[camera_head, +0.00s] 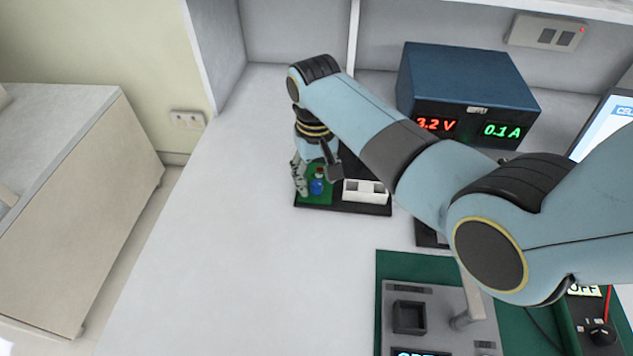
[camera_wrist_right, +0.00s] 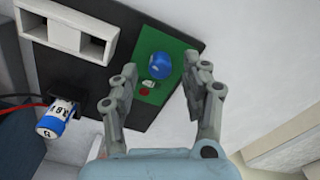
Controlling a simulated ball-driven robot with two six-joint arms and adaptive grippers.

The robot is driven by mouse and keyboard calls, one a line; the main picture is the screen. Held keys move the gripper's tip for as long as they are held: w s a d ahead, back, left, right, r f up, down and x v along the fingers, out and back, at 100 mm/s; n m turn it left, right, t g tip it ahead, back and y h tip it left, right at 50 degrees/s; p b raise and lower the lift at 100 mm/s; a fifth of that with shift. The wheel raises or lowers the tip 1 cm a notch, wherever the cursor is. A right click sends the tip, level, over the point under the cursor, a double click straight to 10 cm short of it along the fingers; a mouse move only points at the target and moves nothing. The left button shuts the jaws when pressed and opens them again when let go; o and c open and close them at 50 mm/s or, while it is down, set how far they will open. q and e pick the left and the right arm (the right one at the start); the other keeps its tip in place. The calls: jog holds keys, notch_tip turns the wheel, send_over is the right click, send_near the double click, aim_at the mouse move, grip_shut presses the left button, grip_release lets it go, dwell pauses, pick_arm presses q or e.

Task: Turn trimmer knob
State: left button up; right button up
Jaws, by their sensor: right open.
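The trimmer knob (camera_head: 317,187) is a small blue round knob on a green board (camera_head: 325,198) at the far left of a black base plate. In the right wrist view the knob (camera_wrist_right: 159,65) sits on the green board (camera_wrist_right: 180,58), just beyond the fingertips. My right gripper (camera_head: 316,180) hangs over the board with one finger on each side of it in the head view. In the right wrist view the right gripper (camera_wrist_right: 166,80) is open and empty, its fingers apart and the knob between and ahead of them. My left gripper does not show.
A white two-slot holder (camera_head: 365,191) stands on the same black plate (camera_head: 360,208). A blue-labelled cylinder (camera_wrist_right: 58,117) sits beside it. A power supply (camera_head: 466,95) reading 3.2 V and 0.1 A stands behind. A grey fixture (camera_head: 440,305) on green is in front. The table's left is clear.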

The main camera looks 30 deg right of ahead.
jog(key=shift+f, duration=0.85)
grip_shut()
jog(key=shift+r+n+p, duration=0.3)
jog(key=shift+n+p, duration=0.3)
jog(key=shift+p, duration=0.25)
jog(key=shift+f+n+p, duration=0.2)
jog(key=shift+n+p, duration=0.2)
jog(key=shift+n, duration=0.2)
jog(key=shift+f, duration=0.1)
grip_release()
